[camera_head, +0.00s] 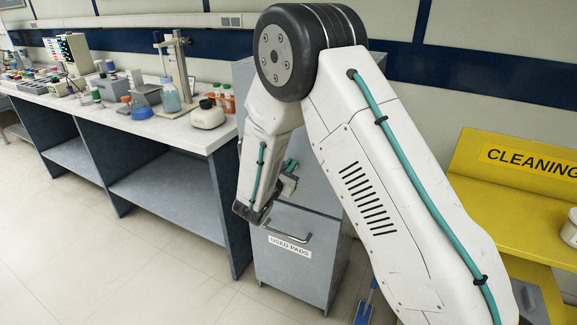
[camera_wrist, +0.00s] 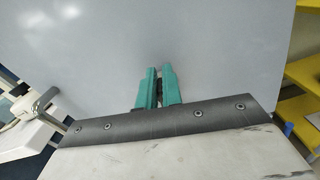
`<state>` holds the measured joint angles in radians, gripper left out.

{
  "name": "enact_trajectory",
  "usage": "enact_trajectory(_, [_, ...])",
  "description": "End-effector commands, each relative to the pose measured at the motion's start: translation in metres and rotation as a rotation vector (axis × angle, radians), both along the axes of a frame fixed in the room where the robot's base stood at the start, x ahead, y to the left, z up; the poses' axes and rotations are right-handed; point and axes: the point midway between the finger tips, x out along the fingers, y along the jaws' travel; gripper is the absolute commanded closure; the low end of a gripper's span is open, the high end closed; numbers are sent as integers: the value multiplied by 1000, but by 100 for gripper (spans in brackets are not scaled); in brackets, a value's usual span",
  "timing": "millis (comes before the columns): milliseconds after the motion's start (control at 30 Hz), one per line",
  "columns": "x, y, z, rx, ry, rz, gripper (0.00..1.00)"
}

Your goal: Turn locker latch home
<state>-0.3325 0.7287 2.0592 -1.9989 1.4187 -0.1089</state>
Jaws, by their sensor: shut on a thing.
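The grey locker (camera_head: 300,235) stands at the end of the bench, with a lower front marked USED PADS and a bar handle (camera_head: 288,236). Its plain grey face fills much of the wrist view (camera_wrist: 220,50). My gripper (camera_wrist: 158,72) has teal fingers pointing at that face, close together on a small dark part between them, which I take to be the latch (camera_wrist: 159,92). Most of the latch is hidden by the fingers, so its angle cannot be told. In the head view my arm covers the upper locker, and only a bit of teal finger (camera_head: 291,164) shows.
A white-topped bench (camera_head: 185,130) with bottles, a stand and instruments runs to the left. A yellow CLEANING shelf (camera_head: 515,195) stands to the right. A blue-handled tool (camera_head: 365,303) is on the floor by the locker. The floor at front left is clear.

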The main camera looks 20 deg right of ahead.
Motion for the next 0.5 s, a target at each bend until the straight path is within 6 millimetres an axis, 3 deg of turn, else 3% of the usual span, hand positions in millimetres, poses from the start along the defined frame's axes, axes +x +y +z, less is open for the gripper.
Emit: enact_trajectory(500, [-8,-7,-5,343,-343,1,100])
